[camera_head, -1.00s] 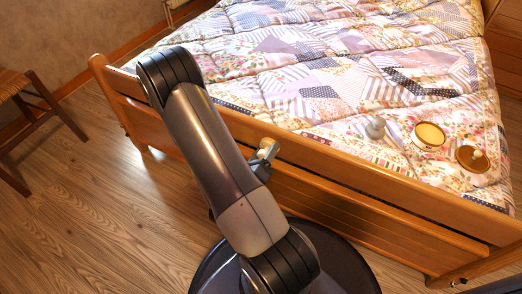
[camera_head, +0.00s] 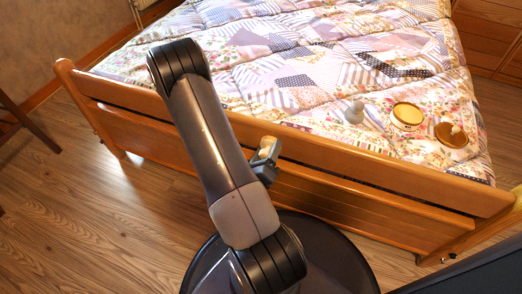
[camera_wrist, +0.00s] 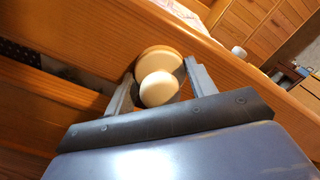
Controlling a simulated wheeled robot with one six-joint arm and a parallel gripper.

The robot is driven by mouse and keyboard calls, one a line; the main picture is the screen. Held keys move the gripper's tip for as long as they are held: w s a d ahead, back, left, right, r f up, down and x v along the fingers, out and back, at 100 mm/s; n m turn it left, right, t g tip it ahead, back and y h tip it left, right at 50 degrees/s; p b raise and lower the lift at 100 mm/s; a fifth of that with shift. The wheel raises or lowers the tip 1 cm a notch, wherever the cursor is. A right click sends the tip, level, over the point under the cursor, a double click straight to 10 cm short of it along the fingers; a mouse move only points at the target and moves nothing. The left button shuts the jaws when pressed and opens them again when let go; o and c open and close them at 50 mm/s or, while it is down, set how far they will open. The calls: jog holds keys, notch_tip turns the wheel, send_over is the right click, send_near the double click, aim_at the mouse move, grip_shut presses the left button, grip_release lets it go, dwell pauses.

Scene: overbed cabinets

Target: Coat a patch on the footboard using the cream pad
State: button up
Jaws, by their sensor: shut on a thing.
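The wooden footboard (camera_head: 345,165) runs across the head view at the foot of the bed. My gripper (camera_head: 264,164) is at the near side of its upper rail. It is shut on the cream pad (camera_head: 267,147). In the wrist view, my gripper's fingers (camera_wrist: 160,88) flank the pad's round cream knob, with the wider pad (camera_wrist: 158,62) beyond it. The pad's face is turned towards the footboard (camera_wrist: 85,50) and hidden; I cannot tell whether it touches the wood. No coated patch shows on the visible wood.
A chair (camera_head: 25,125) stands at far left. Floor (camera_head: 80,215) at left is clear.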

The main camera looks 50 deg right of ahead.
aim_at(261, 139)
jog(key=shift+s+d+b, duration=0.2)
jog(key=shift+s+b, duration=0.1)
jog(key=shift+s, duration=0.35)
jog(key=shift+s+d+b, duration=0.2)
jog(key=shift+s+b, duration=0.1)
jog(key=shift+s, duration=0.35)
jog(key=shift+c, duration=0.6)
jog(key=shift+s+a+r+b, duration=0.15)
jog(key=shift+s+a+b, duration=0.15)
jog(key=shift+s, duration=0.25)
jog(key=shift+c, duration=0.6)
jog(key=shift+w+p, duration=0.75)
jog(key=shift+w, duration=0.4)
jog(key=shift+w+a+p, duration=0.25)
jog(key=shift+w+p, duration=0.1)
jog(key=shift+w, duration=0.35)
jog(key=shift+w+a+p, duration=0.3)
jog(key=shift+w+p, duration=0.05)
jog(key=shift+w, duration=0.4)
jog(key=shift+w+a+p, duration=0.25)
jog(key=shift+w+p, duration=0.1)
jog(key=shift+w, duration=0.35)
jog(key=w+a+p, duration=0.2)
jog(key=w+a, duration=0.1)
jog(key=w, duration=0.8)
jog(key=w+a+p, duration=0.3)
jog(key=w+a, duration=0.1)
jog(key=w, duration=0.7)
jog(key=shift+w+a, duration=0.2)
jog(key=shift+a, duration=0.05)
